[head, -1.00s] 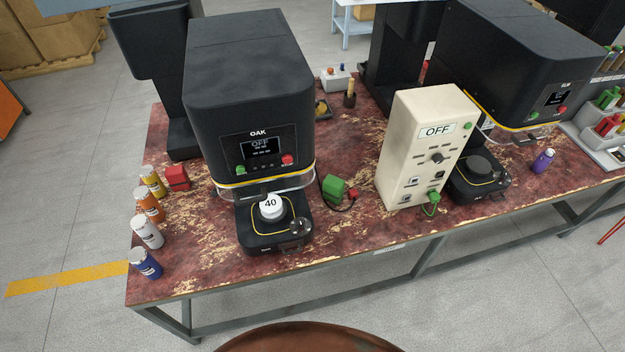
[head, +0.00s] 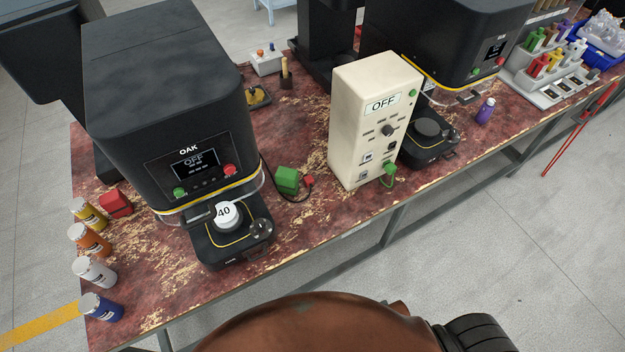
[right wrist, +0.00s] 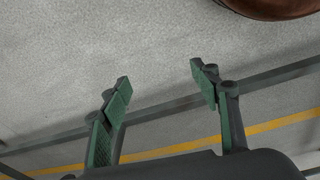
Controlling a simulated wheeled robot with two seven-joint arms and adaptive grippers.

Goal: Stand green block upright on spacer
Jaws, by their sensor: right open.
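A green block (head: 288,180) lies on the worn red tabletop, right of the seamer labelled OAK (head: 170,110). A dark cable and a small red piece are beside it; whether they are joined to it I cannot tell. A white round disc marked 40 (head: 227,214), which may be the spacer, sits on the black base under that seamer's head. My right gripper (right wrist: 160,84) is open and empty in the right wrist view, over grey floor, with no block near its fingers. My left gripper is not in view.
A cream control box (head: 362,115) reading OFF stands right of the green block, with a green plug (head: 389,178) at its front. Several small bottles (head: 95,270) line the table's left edge near a red block (head: 116,203). A second seamer (head: 450,50) stands farther right.

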